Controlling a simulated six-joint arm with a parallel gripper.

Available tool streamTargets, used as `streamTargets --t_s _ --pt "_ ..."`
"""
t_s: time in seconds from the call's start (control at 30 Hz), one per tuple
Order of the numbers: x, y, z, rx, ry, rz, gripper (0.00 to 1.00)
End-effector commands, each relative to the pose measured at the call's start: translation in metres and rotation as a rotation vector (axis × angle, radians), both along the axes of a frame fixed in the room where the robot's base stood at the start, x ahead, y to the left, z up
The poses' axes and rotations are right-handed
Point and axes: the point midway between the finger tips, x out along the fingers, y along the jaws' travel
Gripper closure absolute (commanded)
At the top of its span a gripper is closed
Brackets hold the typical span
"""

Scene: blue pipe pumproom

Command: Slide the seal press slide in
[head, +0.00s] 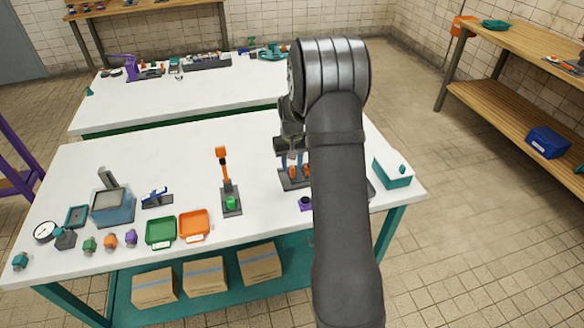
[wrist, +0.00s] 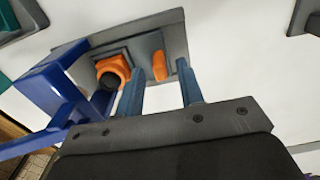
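The seal press (head: 292,178) stands on the near table, right of the middle, partly hidden behind my arm. In the wrist view, the grey base plate (wrist: 150,30) carries an orange ring-shaped part (wrist: 112,70) with a dark centre on a grey square block. A second, narrow orange piece (wrist: 185,69) is beside it. I cannot tell which part is the slide. My gripper (head: 291,150) points down just above the press.
A blue bracket (wrist: 55,88) is close by on the left in the wrist view.

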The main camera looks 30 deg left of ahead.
Motion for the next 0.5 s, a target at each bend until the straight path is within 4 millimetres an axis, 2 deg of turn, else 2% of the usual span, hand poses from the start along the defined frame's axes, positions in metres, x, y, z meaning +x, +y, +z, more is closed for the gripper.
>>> streamTargets --t_s 0.3,0.5 --pt "0.000 0.000 0.079 0.003 -0.004 0.000 0.65" --pt "0.000 0.000 0.122 0.002 -0.004 0.000 0.65"
